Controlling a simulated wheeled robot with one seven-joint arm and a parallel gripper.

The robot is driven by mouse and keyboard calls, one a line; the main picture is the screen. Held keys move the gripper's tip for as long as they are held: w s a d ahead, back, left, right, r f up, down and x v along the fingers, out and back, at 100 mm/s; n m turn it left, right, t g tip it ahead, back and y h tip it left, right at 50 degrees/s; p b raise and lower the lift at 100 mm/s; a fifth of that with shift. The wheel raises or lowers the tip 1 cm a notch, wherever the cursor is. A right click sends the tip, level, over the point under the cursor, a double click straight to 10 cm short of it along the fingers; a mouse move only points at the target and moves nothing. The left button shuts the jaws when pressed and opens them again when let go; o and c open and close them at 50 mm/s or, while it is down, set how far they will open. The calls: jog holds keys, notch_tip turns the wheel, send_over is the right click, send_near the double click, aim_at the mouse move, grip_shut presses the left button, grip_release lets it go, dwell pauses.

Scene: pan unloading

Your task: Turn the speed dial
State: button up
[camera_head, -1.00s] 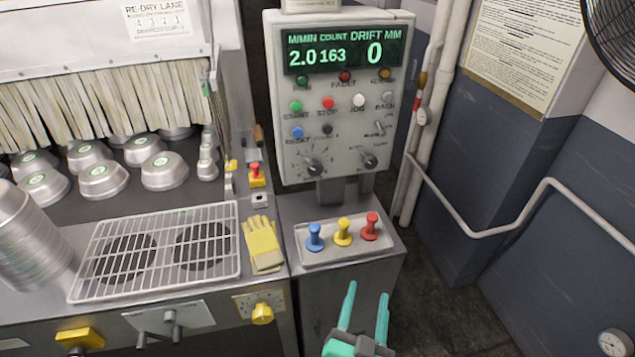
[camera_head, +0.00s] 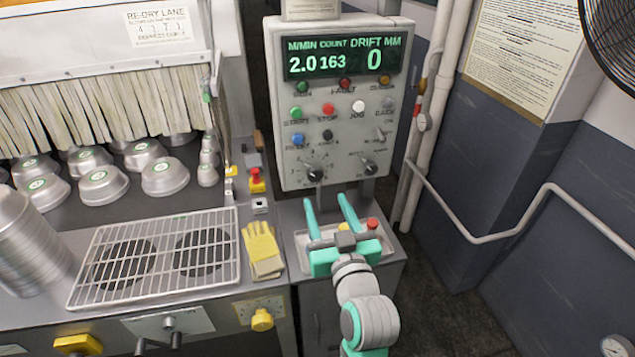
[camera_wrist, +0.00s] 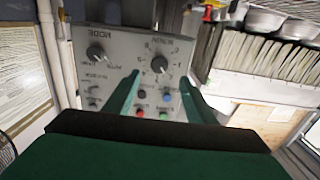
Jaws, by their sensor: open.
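The control panel (camera_head: 350,130) carries two dark knobs low on its face. The left knob (camera_head: 315,174), ringed by number marks, looks like the speed dial; it also shows in the wrist view (camera_wrist: 159,65), where the panel appears upside down. The right knob (camera_head: 370,168) is labelled MODE in the wrist view (camera_wrist: 97,54). My gripper (camera_head: 325,201) is open and empty, below the panel and over the tray, fingers pointing toward the numbered knob. In the wrist view the fingertips (camera_wrist: 161,80) lie either side of that knob's line, seemingly still short of it.
The display (camera_head: 340,58) reads 2.0, 163 and 0. Several coloured buttons sit above the knobs. A tray (camera_head: 297,240) with coloured handles is partly hidden under my gripper. A yellow glove (camera_head: 262,248), a red button (camera_head: 256,175) and a wire rack (camera_head: 150,262) are to the left.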

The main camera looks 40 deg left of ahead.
aim_at(316, 177)
jog(key=x, duration=0.9)
jog(key=shift+w, duration=0.1)
jog(key=c, duration=1)
jog(key=shift+c, duration=0.2)
